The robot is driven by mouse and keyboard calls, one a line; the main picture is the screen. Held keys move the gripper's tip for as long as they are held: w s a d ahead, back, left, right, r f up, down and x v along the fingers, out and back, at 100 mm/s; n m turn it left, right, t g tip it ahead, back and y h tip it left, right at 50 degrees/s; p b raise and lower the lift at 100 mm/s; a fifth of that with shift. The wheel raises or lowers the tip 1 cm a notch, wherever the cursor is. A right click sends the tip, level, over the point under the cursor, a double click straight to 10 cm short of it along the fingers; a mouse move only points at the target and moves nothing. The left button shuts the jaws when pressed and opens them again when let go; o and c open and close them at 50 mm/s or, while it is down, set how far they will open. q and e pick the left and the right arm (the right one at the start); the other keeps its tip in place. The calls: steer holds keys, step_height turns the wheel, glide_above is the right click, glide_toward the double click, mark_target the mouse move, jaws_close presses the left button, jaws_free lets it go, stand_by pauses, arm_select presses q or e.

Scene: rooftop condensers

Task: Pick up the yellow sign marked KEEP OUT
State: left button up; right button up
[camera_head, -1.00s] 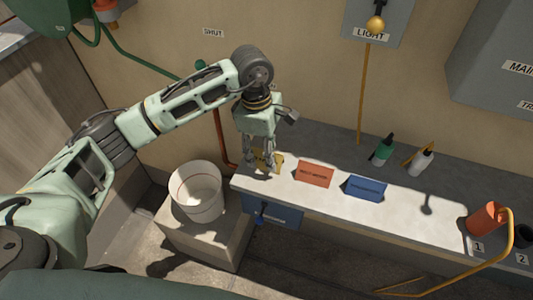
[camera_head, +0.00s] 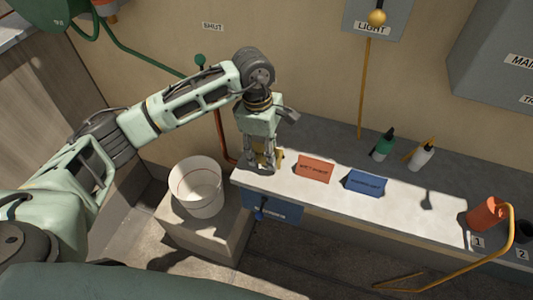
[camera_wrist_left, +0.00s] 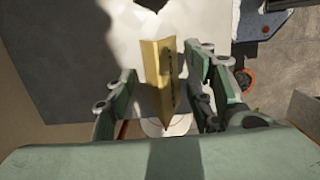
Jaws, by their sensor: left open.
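The yellow sign (camera_head: 277,158) stands at the left end of the bench, mostly hidden behind my left gripper (camera_head: 262,168) in the head view. In the left wrist view the yellow sign (camera_wrist_left: 162,75) is a folded tent shape with dark lettering too small to read. It lies between the two fingers of my left gripper (camera_wrist_left: 163,88). The fingers are open, one on each side, and the right finger is close to the sign. I cannot tell whether it touches. My right gripper is not in view.
An orange-red sign (camera_head: 315,169) and a blue sign (camera_head: 366,184) stand to the right on the bench (camera_head: 410,208). Further right are a green bottle (camera_head: 383,148), a white bottle (camera_head: 421,158) and an orange cup (camera_head: 485,218). A white bucket (camera_head: 196,187) stands on a block at left.

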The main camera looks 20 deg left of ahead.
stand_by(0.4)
arm_select(q)
steer(key=c, duration=1.1)
